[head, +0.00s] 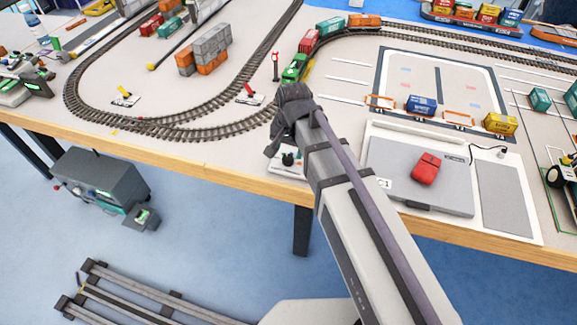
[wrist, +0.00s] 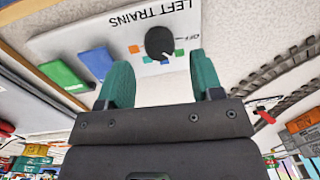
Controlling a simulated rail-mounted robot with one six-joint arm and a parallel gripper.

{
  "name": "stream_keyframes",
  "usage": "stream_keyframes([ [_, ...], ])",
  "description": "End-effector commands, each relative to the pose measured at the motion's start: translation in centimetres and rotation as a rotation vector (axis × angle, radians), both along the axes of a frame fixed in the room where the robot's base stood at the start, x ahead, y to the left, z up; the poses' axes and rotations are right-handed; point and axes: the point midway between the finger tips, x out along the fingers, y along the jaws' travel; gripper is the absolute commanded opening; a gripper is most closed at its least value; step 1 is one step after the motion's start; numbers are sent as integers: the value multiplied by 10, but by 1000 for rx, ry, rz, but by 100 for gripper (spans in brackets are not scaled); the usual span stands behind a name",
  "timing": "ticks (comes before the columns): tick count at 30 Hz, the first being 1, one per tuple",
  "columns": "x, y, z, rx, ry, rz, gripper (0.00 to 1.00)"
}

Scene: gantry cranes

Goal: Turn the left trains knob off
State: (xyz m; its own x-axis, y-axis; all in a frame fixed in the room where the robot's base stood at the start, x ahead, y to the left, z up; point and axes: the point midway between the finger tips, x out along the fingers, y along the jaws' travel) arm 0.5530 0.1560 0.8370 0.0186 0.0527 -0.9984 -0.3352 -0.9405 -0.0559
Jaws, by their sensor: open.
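The LEFT TRAINS knob (wrist: 159,41) is a round black dial on a white panel (wrist: 85,42) in the wrist view, its label upside down. A white pointer mark shows at its lower right edge. The OFF label is just right of it, and small coloured squares are around its lower side. My gripper (wrist: 160,66) is open, with one green finger at each side below the knob and nothing between them.
A green block (wrist: 64,76) and a blue block (wrist: 96,62) are beside the knob. Curved track (head: 190,130) and a green locomotive (head: 294,68) lie behind my arm. A grey plate with a red object (head: 425,168) is to the right.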

Motion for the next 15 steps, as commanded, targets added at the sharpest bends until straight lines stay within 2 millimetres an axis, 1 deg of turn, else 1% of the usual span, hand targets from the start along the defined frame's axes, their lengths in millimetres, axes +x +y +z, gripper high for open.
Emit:
stream_keyframes([
  [1,0,1,-23,0,0,0,60],
  [4,1,1,-34,0,0,0,60],
  [6,1,2,-36,0,0,0,60],
  [13,1,2,-33,0,0,0,60],
  [15,1,2,-33,0,0,0,54],
])
